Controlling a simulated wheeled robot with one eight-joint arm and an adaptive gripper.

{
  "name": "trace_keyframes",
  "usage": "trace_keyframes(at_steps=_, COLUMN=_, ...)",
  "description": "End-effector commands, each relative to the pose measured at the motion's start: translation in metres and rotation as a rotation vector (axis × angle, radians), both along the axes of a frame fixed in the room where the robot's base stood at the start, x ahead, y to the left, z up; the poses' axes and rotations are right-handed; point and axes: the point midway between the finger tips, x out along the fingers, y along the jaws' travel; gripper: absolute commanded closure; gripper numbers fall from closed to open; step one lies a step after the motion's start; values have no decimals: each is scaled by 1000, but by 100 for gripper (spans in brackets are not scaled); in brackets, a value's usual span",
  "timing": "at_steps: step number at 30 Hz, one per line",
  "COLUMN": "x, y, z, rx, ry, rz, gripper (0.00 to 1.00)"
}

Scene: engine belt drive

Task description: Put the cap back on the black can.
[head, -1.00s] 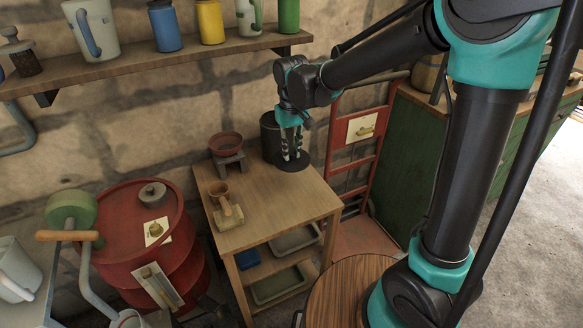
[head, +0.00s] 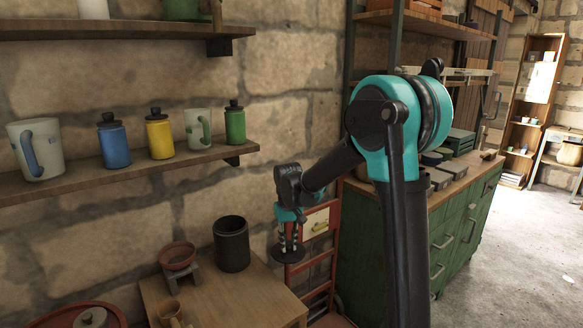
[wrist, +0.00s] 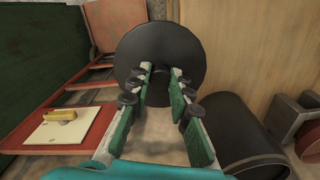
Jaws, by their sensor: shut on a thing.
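The black can (head: 231,247) stands upright at the back of the small wooden table, its top open and dark inside. In the wrist view the can (wrist: 236,135) is at the lower right. My gripper (head: 287,238) is shut on the cap (head: 288,257), a flat black disc held level to the right of the can and apart from it. In the wrist view the cap (wrist: 186,42) lies beyond the fingertips of my gripper (wrist: 160,72). The part between the fingers is mostly hidden.
A red bowl on a stand (head: 178,257) is left of the can on the wooden table (head: 240,300). A red hand truck (head: 320,260) stands close behind and right of my gripper. A wall shelf (head: 130,167) with bottles and mugs hangs above left.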

Motion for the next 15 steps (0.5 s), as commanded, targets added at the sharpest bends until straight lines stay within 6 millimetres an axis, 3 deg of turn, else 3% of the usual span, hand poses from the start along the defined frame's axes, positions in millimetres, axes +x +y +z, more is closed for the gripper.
trace_keyframes(at_steps=1, x=12, y=-22, z=-16, rx=0, ry=0, rz=-40, gripper=95)
trace_keyframes(at_steps=6, x=33, y=-89, z=-65, rx=0, ry=0, rz=-148, gripper=95)
trace_keyframes(at_steps=12, x=41, y=-160, z=-112, rx=0, ry=0, rz=-255, gripper=95)
trace_keyframes(at_steps=15, x=40, y=-184, z=-128, rx=0, ry=0, rz=-293, gripper=95)
